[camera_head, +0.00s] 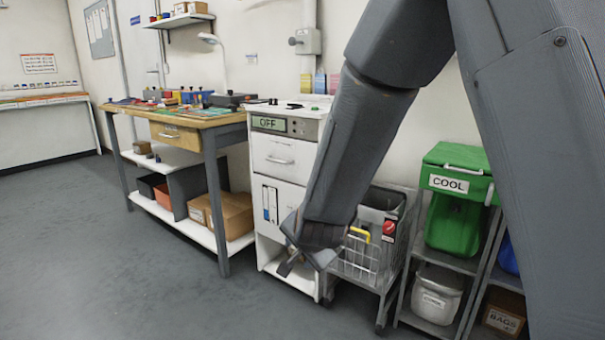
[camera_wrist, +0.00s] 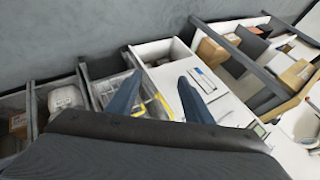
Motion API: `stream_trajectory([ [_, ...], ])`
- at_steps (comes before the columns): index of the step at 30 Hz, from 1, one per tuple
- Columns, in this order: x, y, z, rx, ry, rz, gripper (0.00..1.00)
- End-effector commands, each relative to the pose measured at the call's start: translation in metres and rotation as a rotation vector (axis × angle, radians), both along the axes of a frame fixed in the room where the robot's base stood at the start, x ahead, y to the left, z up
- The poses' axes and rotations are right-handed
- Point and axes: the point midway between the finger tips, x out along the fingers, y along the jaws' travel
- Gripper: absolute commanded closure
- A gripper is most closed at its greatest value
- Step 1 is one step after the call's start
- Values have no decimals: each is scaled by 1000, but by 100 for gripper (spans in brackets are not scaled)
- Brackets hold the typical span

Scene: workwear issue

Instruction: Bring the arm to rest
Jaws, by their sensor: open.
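My arm (camera_head: 365,150) reaches down across the right half of the head view, bent at the elbow. My gripper (camera_head: 292,262) hangs at its lower end in front of the white cabinet and the wire basket. In the wrist view, the two fingers of my gripper (camera_wrist: 158,98) stand apart with nothing between them. Behind them are the white cabinet (camera_wrist: 228,108) and the basket with a yellow handle. I cannot tell how far the fingertips are from the cabinet.
A white cabinet (camera_head: 283,155) with an "OFF" display stands beside a wooden workbench (camera_head: 190,122). The wire basket (camera_head: 358,264) sits on a grey cart. A green "COOL" box (camera_head: 455,220) stands on a shelf at right. Grey floor (camera_head: 120,270) is clear at left.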

Motion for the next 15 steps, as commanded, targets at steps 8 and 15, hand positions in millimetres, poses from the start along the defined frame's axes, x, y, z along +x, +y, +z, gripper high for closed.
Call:
stream_trajectory([
  [8, -151, 18, 28, -255, 250, 575, 54],
  [15, -245, -8, 41, -421, 394, 917, 54],
])
